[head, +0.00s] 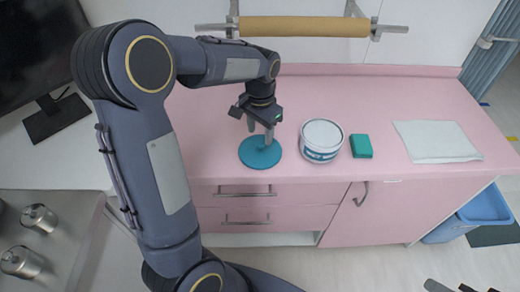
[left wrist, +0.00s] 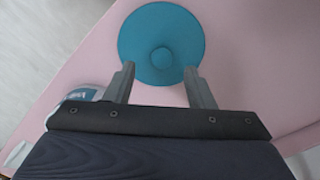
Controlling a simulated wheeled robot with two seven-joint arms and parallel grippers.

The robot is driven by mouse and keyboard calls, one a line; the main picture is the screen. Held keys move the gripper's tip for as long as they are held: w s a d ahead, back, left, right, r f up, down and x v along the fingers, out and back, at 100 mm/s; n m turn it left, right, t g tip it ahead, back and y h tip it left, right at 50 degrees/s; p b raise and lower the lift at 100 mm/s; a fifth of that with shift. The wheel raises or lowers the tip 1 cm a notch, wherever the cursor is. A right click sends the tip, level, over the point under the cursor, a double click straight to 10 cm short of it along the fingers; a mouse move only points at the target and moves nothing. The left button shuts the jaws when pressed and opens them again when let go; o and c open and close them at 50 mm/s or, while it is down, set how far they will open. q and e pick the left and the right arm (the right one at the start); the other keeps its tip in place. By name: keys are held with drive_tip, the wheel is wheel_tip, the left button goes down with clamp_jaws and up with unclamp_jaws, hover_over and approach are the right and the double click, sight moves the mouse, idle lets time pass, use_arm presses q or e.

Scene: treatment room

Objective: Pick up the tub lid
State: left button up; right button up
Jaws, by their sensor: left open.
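The tub lid is a flat teal disc with a small round knob at its middle. It lies on the pink counter (head: 420,105), and its rim shows in the head view (head: 247,159). The lid (left wrist: 161,25) also fills the top middle of the left wrist view. My left gripper (head: 260,136) is open and empty, pointing down just over the lid. In the left wrist view its fingers (left wrist: 160,75) are on either side of the line to the knob. Contact with the lid cannot be told. Dark tips at the bottom right of the head view may be my right gripper.
A white tub (head: 321,138) with a blue-green label stands right of the lid, close to my left gripper. A green box (head: 361,146) and a folded white towel (head: 437,141) lie further right. A paper roll (head: 304,27) hangs on the wall behind. A monitor (head: 35,45) stands left.

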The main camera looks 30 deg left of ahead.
sight(260, 143)
use_arm(q)
wheel_tip(260, 143, down, 5)
drive_tip(key=shift+w+r, duration=0.15)
drive_tip(key=shift+r, duration=0.05)
drive_tip(key=shift+a, duration=0.1)
drive_tip(key=c, duration=1)
drive_tip(key=shift+c, duration=0.2)
